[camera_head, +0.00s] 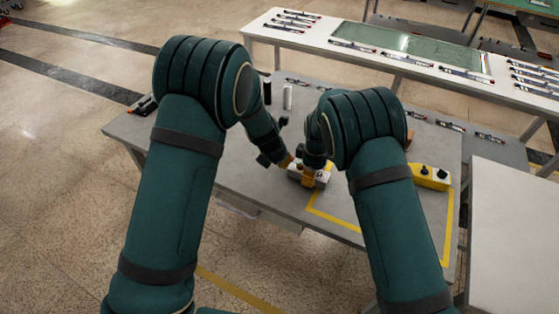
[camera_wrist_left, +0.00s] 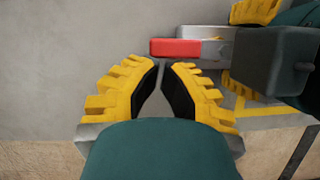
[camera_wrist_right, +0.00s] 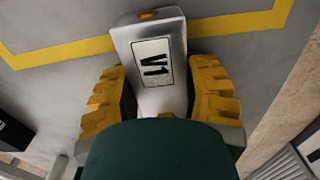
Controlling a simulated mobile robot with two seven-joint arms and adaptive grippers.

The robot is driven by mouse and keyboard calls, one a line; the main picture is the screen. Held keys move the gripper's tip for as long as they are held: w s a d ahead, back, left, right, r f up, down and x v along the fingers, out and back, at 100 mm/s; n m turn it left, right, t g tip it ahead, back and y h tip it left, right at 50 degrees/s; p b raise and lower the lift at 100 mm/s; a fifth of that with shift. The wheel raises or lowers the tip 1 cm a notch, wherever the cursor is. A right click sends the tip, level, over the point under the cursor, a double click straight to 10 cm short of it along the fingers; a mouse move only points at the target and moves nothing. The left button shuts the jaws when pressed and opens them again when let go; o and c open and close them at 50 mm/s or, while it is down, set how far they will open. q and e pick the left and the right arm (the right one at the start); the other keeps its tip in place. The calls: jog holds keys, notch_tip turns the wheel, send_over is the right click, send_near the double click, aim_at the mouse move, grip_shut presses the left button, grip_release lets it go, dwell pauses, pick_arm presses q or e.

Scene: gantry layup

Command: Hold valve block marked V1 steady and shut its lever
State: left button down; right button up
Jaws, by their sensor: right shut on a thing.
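The valve block marked V1 (camera_wrist_right: 157,92) is a pale grey block with a black-on-white label, between the fingers of my right gripper (camera_wrist_right: 158,75). In the head view the block (camera_head: 321,181) sits on the grey table, partly hidden by my right gripper (camera_head: 308,178). Its red lever (camera_wrist_left: 175,47) sticks out to the left of the block in the left wrist view. My left gripper (camera_wrist_left: 161,64) is empty, its tips drawn almost together, just short of the lever. In the head view my left gripper (camera_head: 286,161) is beside the block; whether it touches the lever cannot be told.
Yellow tape (camera_head: 333,221) marks the table (camera_head: 240,185) near the block. A yellow box with black knobs (camera_head: 430,177) stands at right. Black and white cylinders (camera_head: 288,96) stand behind. A long bench (camera_head: 400,66) with several pens is farther back.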

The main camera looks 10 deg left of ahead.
pick_arm(q)
jog(key=shift+w, duration=0.15)
jog(key=w+m, duration=0.1)
jog(key=w+m+h, duration=0.1)
jog(key=m, duration=0.1)
jog(key=shift+m+g, duration=0.3)
jog(key=shift+g, duration=0.1)
jog(key=w+m, duration=0.1)
jog(key=d+m+g+h, duration=0.1)
jog(key=m, duration=0.1)
jog(key=shift+w+m, duration=0.3)
jog(key=shift+w, duration=0.1)
jog(key=m, duration=0.1)
jog(key=w+d+m+g, duration=0.1)
jog(key=shift+w+m, duration=0.1)
jog(key=shift+m, duration=0.3)
jog(key=d+m+g, duration=0.1)
jog(key=m, duration=0.1)
jog(key=w+d+m+g, duration=0.1)
jog(key=m, duration=0.1)
jog(key=shift+w+m, duration=0.15)
jog(key=shift+m, duration=0.15)
